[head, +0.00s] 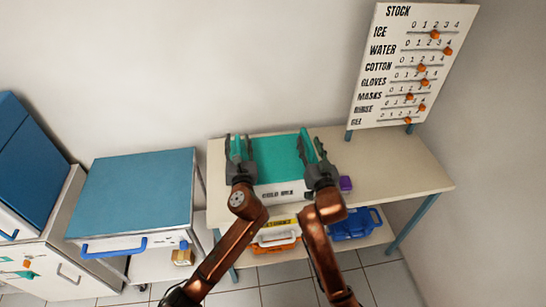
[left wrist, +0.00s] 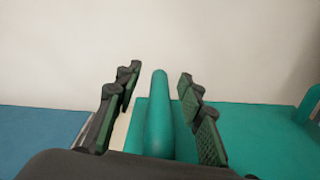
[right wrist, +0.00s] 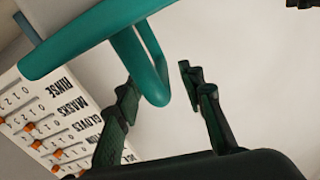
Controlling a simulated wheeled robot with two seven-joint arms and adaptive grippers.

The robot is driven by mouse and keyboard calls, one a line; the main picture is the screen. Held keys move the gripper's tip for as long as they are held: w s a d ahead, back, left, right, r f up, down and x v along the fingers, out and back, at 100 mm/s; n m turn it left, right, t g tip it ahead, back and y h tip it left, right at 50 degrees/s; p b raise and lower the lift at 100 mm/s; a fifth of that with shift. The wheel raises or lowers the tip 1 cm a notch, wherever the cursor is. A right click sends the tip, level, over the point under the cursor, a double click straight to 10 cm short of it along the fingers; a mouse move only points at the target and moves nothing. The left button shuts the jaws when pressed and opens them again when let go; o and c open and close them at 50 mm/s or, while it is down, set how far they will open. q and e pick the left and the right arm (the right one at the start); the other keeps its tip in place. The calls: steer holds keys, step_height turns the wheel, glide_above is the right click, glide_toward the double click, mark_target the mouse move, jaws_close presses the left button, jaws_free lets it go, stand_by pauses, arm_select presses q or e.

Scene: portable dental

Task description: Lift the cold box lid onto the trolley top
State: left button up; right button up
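The teal cold box lid (head: 278,158) sits on the white cold box (head: 283,192) on the bench. My left gripper (head: 239,142) is at the lid's left end. In the left wrist view its open fingers stand either side of a teal handle (left wrist: 158,115), with gaps on both sides. My right gripper (head: 313,147) is at the lid's right end. In the right wrist view its fingers are open, with the teal handle loop (right wrist: 153,70) reaching between them. The trolley's blue top (head: 135,190) is bare, left of the bench.
The cream bench (head: 385,170) is clear to the right, apart from a small purple item (head: 345,184) beside the box. An orange case (head: 275,242) and a blue case (head: 355,224) sit on the lower shelf. A stock board (head: 405,65) stands at the back right. A blue-lidded cabinet (head: 28,155) is far left.

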arm_select(q)
jaws_close()
arm_select(e)
jaws_close()
